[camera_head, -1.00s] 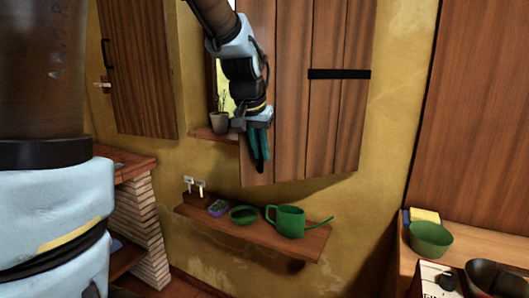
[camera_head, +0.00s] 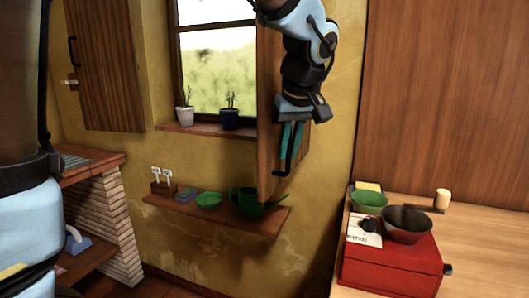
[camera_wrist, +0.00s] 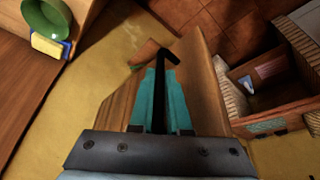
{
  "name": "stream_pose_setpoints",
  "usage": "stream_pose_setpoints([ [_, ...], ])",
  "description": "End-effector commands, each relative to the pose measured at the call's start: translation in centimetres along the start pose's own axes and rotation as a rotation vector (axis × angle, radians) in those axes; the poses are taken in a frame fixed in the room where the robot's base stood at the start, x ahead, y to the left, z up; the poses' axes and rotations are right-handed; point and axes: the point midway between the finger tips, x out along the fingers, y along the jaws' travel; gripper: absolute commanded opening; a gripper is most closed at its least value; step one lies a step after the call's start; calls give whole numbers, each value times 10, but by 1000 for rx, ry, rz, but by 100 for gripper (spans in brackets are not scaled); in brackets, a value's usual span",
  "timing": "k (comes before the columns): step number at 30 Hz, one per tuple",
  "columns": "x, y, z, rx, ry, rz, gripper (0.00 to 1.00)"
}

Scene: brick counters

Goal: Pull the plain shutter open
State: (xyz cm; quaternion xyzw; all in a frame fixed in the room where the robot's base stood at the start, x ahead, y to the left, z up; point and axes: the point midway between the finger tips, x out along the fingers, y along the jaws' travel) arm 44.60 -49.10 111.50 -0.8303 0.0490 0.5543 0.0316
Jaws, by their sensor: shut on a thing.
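The wooden shutter (camera_head: 267,150) in the head view stands swung out from the wall, seen nearly edge-on, at the right side of the window (camera_head: 218,65). My gripper (camera_head: 290,150) is shut on its black handle (camera_head: 281,168), near the lower part of the shutter. In the wrist view the teal fingers (camera_wrist: 157,95) sit on both sides of the black handle (camera_wrist: 170,57), with the shutter's board (camera_wrist: 205,85) beside them. Another shutter (camera_head: 106,70), with its own black handle, is on the wall left of the window.
Two potted plants stand on the sill (camera_head: 195,128). A small shelf (camera_head: 170,204) below holds a green watering can (camera_head: 250,204), just behind the shutter's lower edge, and a green dish (camera_head: 208,200). A counter with a red box (camera_head: 390,265) and bowls is at right.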

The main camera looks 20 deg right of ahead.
Motion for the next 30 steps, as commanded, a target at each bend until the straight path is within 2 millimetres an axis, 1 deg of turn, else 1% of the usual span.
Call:
stream_pose_setpoints([
  [1, 0, 8, 4, 3, 4, 4, 0],
  [3, -2, 16, 8, 3, 3, 4, 0],
  [9, -7, 33, 17, 2, 3, 3, 0],
  [15, -9, 39, 19, 1, 3, 2, 0],
  [26, -9, 39, 19, 1, 3, 2, 0],
  [27, -9, 39, 19, 0, 3, 2, 20],
  [30, -9, 39, 19, 0, 2, 2, 31],
])
